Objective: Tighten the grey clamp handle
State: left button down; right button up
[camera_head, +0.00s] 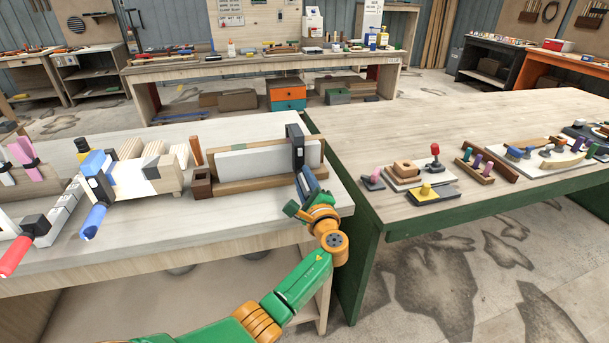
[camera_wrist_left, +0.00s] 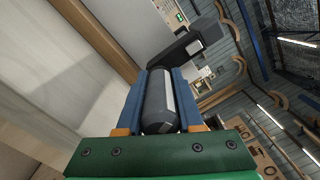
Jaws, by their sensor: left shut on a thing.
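The dark grey clamp (camera_head: 296,148) stands upright at the right end of a long pale block held in a wooden fixture (camera_head: 258,183). Its head also shows in the left wrist view (camera_wrist_left: 190,45). The grey clamp handle (camera_wrist_left: 160,103) is a thick, rounded cylinder. It lies lengthwise between the blue fingers of my left gripper (camera_head: 307,184). The gripper is shut on the handle from the front right, with a finger on each side. In the head view the fingers hide most of the handle. My right gripper is not in view.
A blue-handled clamp (camera_head: 95,218) and a red-handled clamp (camera_head: 18,254) stand on the left of the same table. A small brown box (camera_head: 202,184) is beside the fixture. A green-edged table (camera_head: 450,140) with small parts stands to the right. The front table strip is clear.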

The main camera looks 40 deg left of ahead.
pick_arm(q)
jog(key=shift+r+m+p, duration=0.15)
jog(key=shift+m+p, duration=0.35)
jog(key=shift+m, duration=0.6)
jog(key=shift+r+m+p, duration=0.1)
jog(key=shift+m+p, duration=0.35)
jog(key=shift+m, duration=0.65)
jog(key=c, duration=0.6)
grip_release()
jog(key=shift+a+f, duration=0.1)
jog(key=shift+c, duration=0.2)
jog(key=shift+o, duration=0.5)
jog(key=shift+a+f, duration=0.1)
jog(key=shift+f, duration=0.05)
jog(key=v, duration=0.7)
